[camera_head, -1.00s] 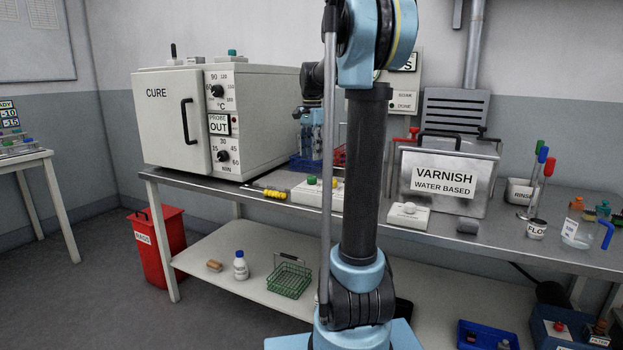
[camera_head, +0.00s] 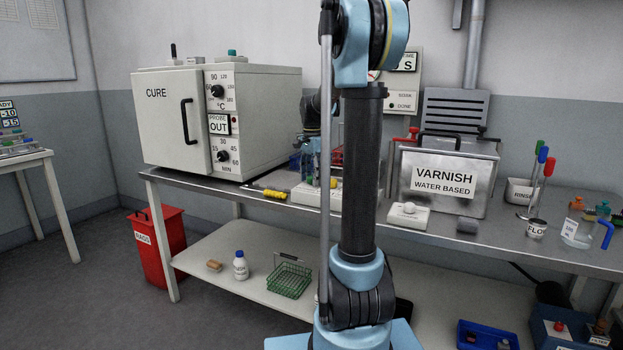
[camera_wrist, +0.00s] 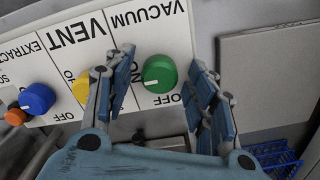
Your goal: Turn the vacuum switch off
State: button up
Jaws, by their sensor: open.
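In the wrist view, the vacuum switch (camera_wrist: 159,74) is a round green knob on a white panel (camera_wrist: 165,28) lettered VACUUM, seen upside down. The white mark on the knob points left in this view, toward the side of the ON lettering, which a finger partly covers. OFF shows below the knob. My gripper (camera_wrist: 160,60) is open, with one finger on each side of the green knob; I cannot tell whether either finger touches it.
Beside the vacuum knob are a yellow VENT knob (camera_wrist: 80,90) and a blue EXTRACT knob (camera_wrist: 37,98). The CURE oven (camera_head: 255,115) stands left on the bench, the VARNISH tank (camera_head: 440,183) right. A yellow-handled tool (camera_head: 270,193) lies near the front edge.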

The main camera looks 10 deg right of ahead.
jog(key=c, duration=1.1)
jog(key=shift+o, duration=0.2)
jog(key=shift+n, duration=0.4)
jog(key=n, duration=0.3)
jog(key=shift+w+n, duration=0.1)
jog(key=shift+n, duration=0.2)
jog(key=n, duration=0.4)
jog(key=shift+n, duration=0.3)
jog(key=n, duration=0.4)
jog(key=shift+n, duration=2.5)
jog(key=shift+a, duration=0.1)
